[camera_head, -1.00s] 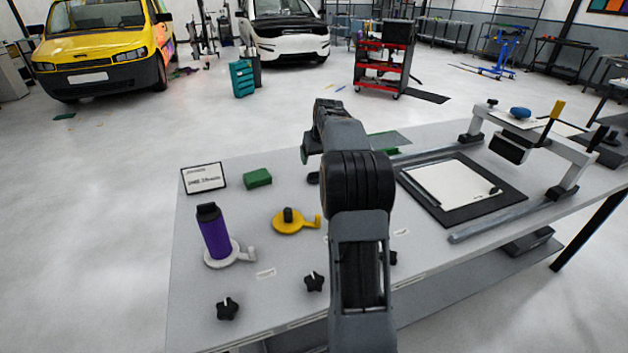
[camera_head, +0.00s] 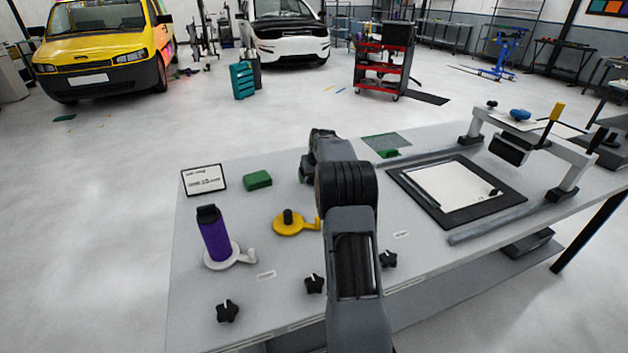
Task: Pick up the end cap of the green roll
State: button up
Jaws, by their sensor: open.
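No green roll shows; my arm covers part of the table where one could stand. Three black star-shaped knobs, which look like end caps, lie along the front of the table: one at the left (camera_head: 228,310), one in the middle (camera_head: 314,284) and one just right of my arm (camera_head: 388,259). I cannot tell which belongs to the green roll. A purple roll (camera_head: 215,238) stands upright on a white holder (camera_head: 243,257). A yellow holder (camera_head: 290,225) with a black post has no roll on it. My gripper's jaws are hidden behind my own arm.
A green block (camera_head: 257,180) and a small sign (camera_head: 204,179) stand at the back left. A grey-green sheet (camera_head: 387,141) with a small green piece (camera_head: 388,153) lies behind my arm. A black-framed board (camera_head: 510,200) and a gantry (camera_head: 575,155) fill the right side.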

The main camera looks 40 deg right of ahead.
jog(key=shift+c, duration=0.3)
jog(key=c, duration=0.9)
